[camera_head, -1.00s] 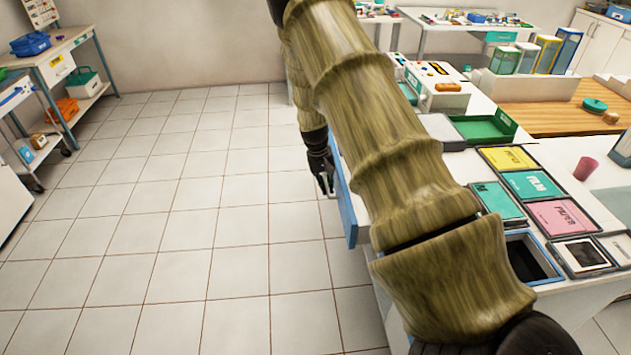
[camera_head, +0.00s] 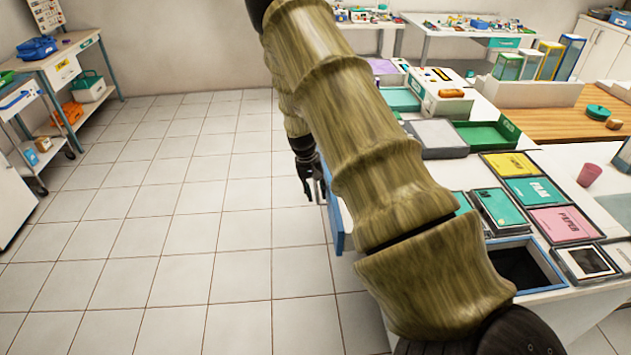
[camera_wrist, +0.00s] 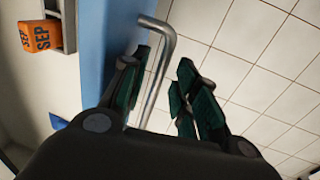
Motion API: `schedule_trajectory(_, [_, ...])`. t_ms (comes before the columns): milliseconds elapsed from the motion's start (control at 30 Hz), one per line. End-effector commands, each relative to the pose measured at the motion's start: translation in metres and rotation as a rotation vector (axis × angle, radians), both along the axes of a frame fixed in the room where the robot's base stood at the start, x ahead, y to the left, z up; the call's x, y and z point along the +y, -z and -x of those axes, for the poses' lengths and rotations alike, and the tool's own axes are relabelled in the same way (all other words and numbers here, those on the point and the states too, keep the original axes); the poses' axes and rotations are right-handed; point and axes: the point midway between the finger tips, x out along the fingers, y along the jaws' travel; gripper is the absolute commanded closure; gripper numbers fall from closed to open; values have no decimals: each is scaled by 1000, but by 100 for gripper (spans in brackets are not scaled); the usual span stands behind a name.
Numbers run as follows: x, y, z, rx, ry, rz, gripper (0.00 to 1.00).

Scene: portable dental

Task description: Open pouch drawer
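A blue drawer front (camera_head: 336,222) shows at the left side of the white counter, partly hidden behind my arm. In the wrist view the blue panel (camera_wrist: 103,45) runs upright, with a bent metal bar handle (camera_wrist: 162,75) standing off it. My gripper (camera_head: 309,190) is beside the handle, over the floor side of the panel. In the wrist view my gripper (camera_wrist: 160,95) is open, with one finger on each side of the bar. A gap shows between the bar and the right finger; contact on the left is unclear.
An orange SEP box (camera_wrist: 40,36) sits left of the blue panel. The counter holds coloured cases such as the FILM case (camera_head: 534,190), a green tray (camera_head: 487,133) and a blue-rimmed opening (camera_head: 548,278). The tiled floor (camera_head: 180,230) to the left is clear.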

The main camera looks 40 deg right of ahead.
Motion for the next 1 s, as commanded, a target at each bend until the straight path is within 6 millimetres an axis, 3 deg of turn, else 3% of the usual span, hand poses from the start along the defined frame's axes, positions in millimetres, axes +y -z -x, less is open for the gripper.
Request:
schedule_trajectory(267, [1,0,0,1,-1,-1,68])
schedule_trajectory(433, [2,-12,-2,-1,-1,0,68])
schedule_trajectory(1000, [16,-102,-12,-1,-1,0,68])
